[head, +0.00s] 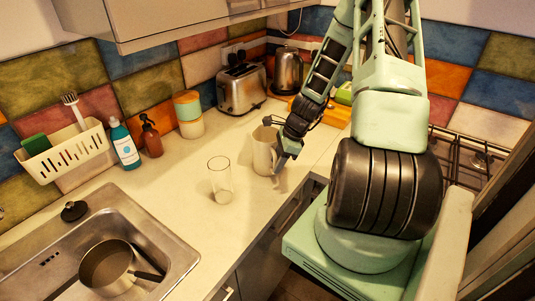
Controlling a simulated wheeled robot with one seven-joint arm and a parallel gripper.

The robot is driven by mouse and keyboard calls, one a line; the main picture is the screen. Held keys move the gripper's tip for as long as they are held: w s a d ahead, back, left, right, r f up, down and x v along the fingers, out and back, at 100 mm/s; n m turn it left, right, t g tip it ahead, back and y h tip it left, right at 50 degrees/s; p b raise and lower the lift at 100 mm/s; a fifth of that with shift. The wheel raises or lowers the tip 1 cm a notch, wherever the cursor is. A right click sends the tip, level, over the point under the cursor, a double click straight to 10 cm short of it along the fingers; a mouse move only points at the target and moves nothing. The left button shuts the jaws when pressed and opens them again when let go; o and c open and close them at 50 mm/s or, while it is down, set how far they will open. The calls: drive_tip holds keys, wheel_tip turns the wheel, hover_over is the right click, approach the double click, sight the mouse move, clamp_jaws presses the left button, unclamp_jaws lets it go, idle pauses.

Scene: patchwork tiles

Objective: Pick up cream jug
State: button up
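The cream jug (262,152) stands upright on the pale counter (235,165), near the counter's front edge. My gripper (284,157) points down at the right side of the jug and partly covers it. The fingertips overlap the jug's right side in this view. I cannot tell whether they touch it or whether the fingers are open or shut. The jug's right side, where a handle may be, is hidden behind the gripper.
A clear glass (220,181) stands left of the jug. A toaster (242,90) and a kettle (288,72) stand behind. A spray bottle (151,137) and a sink with a pot (107,268) are at the left. The stove (470,150) is at the right.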

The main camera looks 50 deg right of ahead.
drive_tip(key=shift+a+f, duration=0.1)
drive_tip(key=shift+f, duration=0.1)
drive_tip(key=shift+c, duration=0.4)
clamp_jaws()
drive_tip(key=shift+w, duration=0.1)
idle(0.9)
